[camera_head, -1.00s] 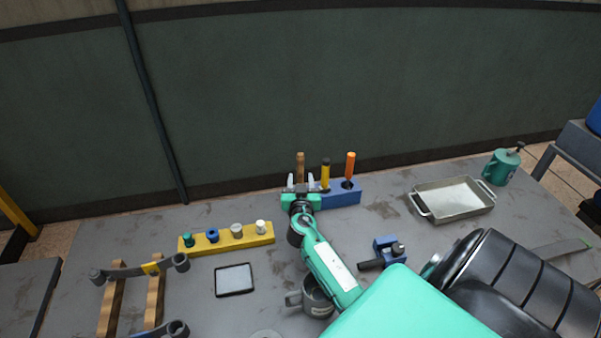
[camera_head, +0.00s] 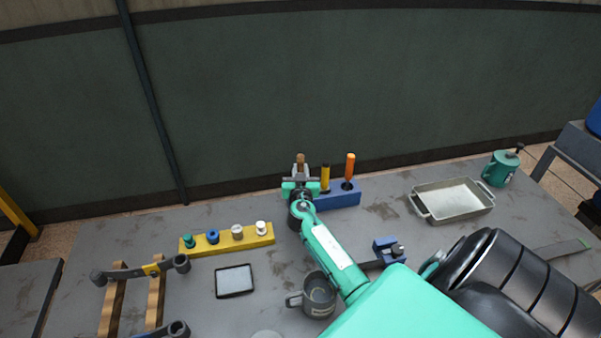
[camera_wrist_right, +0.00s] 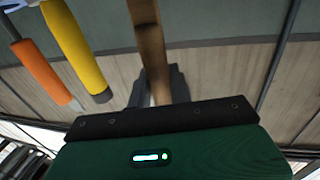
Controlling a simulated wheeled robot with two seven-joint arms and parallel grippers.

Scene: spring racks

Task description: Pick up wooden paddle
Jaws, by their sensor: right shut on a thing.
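The wooden paddle (camera_head: 300,158) stands upright at the left end of the blue rack (camera_head: 340,199); only its brown upper end shows in the head view. My right gripper (camera_head: 300,172) is shut on it, with one finger on each side. In the right wrist view the paddle (camera_wrist_right: 149,40) runs up between the dark fingers of my right gripper (camera_wrist_right: 158,88). Its lower part is hidden in the head view by my gripper. My left gripper is not in view.
A yellow-handled tool (camera_head: 325,177) and an orange-handled tool (camera_head: 349,166) stand in the rack just right of the paddle. A yellow block with several pegs (camera_head: 205,246), a grey mug (camera_head: 319,297) and a metal tray (camera_head: 452,211) are on the table. The wall is behind.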

